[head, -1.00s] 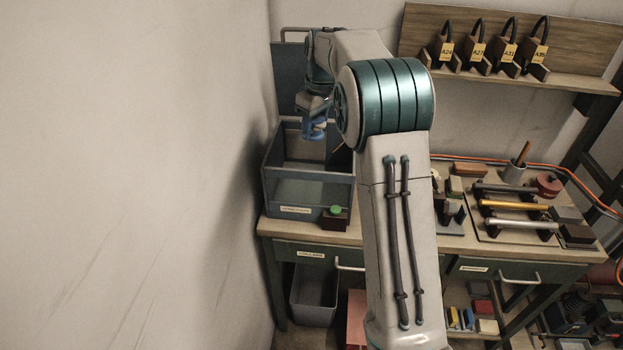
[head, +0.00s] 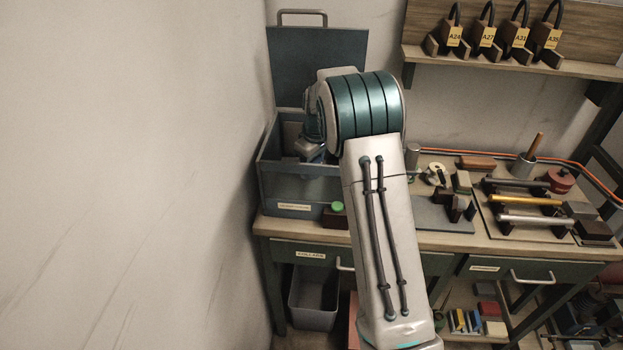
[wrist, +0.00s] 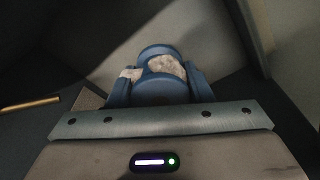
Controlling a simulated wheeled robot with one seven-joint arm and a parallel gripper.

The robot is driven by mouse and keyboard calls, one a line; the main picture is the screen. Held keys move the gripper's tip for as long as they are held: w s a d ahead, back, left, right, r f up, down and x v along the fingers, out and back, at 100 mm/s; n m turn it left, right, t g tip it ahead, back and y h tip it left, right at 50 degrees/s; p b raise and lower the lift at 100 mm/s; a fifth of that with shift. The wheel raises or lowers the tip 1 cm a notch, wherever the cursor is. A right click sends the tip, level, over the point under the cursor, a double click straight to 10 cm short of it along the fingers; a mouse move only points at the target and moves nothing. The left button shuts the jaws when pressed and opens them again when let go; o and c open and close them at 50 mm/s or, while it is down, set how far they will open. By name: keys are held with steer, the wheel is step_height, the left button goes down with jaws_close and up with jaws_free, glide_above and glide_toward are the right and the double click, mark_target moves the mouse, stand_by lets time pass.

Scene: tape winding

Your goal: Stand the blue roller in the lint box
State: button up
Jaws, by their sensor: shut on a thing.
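The blue roller (wrist: 160,91) shows in the wrist view with whitish patches of lint on it. My gripper (wrist: 158,78) is shut on it, one blue finger at each side. In the head view my gripper (head: 312,152) is down within the opening of the lint box (head: 292,209), a dark grey-green open-topped box at the left of the bench. My arm hides the right part of the box, and the roller cannot be made out clearly there. Whether the roller touches the box floor cannot be told.
A dark panel with a handle (head: 318,65) stands behind the box. A small block with a green knob (head: 337,207) sits at its front right. The plain wall is close on the left. A tool board with several rods (head: 525,201) lies to the right.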

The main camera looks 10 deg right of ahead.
mark_target(316, 161)
steer(key=shift+f, duration=2.55)
steer(key=o, duration=1)
steer(key=shift+r, duration=0.1)
steer(key=r, duration=0.8)
steer(key=s+r, duration=0.1)
steer(key=r, duration=0.3)
steer(key=shift+s+d+b, duration=0.1)
steer(key=shift+d+b, duration=0.2)
steer(key=shift+d, duration=0.1)
